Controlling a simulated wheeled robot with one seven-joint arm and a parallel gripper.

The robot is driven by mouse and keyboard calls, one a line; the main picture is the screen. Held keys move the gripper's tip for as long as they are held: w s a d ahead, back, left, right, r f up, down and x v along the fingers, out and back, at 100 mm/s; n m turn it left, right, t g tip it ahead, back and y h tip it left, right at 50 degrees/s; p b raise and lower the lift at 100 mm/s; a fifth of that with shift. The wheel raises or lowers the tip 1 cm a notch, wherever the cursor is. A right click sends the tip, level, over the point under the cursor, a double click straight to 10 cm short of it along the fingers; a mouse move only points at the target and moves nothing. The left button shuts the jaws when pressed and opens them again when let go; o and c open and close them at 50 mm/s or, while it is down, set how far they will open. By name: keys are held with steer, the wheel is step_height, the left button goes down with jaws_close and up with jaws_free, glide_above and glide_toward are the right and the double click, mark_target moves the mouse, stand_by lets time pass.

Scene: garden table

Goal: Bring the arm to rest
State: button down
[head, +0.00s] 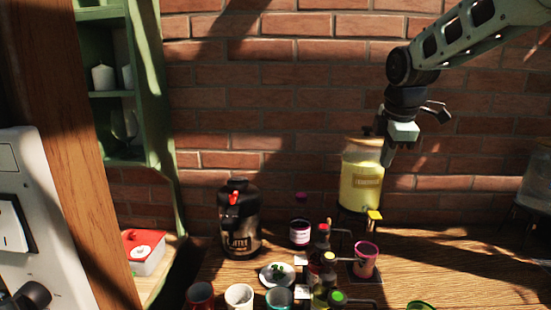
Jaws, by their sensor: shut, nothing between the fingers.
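My arm (465,38) reaches in from the upper right in the head view. My gripper (387,156) points down and is shut, with nothing held in it. It hangs in front of the right side of a glass dispenser of yellow drink (360,183), well above the table top. I cannot tell how near the fingers are to the glass.
A wooden table (450,262) holds a black canister (239,220), a dark jar (299,232), a pink cup (365,260), several bottles (324,262), a small plate (289,281) and a white cup (239,296). A brick wall (260,110) stands behind. The table's right part is mostly clear.

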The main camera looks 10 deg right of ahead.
steer(key=s+a+f+m, duration=0.1)
steer(key=s+a+f, duration=0.1)
steer(key=a, duration=0.4)
steer(key=s+a+f+g+y, duration=0.1)
steer(key=s+a+f, duration=0.2)
steer(key=s+a, duration=0.2)
steer(key=s+a+f+m, duration=0.1)
steer(key=s+a+f, duration=0.1)
steer(key=a, duration=0.4)
steer(key=shift+s+a+f+m+y+b, duration=0.1)
steer(key=shift+s+a+m+y+b, duration=0.1)
steer(key=shift+s, duration=0.25)
steer(key=shift+s+a+f+m+y+b, duration=0.1)
steer(key=shift+s+b, duration=0.1)
steer(key=shift+s, duration=0.25)
steer(key=s+a+f+m+g, duration=0.1)
steer(key=s+a+f+m, duration=0.1)
steer(key=s, duration=0.8)
steer(key=s+a+f+m+g, duration=0.1)
steer(key=s+a+f, duration=0.4)
steer(key=s, duration=0.5)
steer(key=shift+f+m+b, duration=0.4)
steer(key=shift+f+m, duration=0.2)
steer(key=shift+m, duration=0.1)
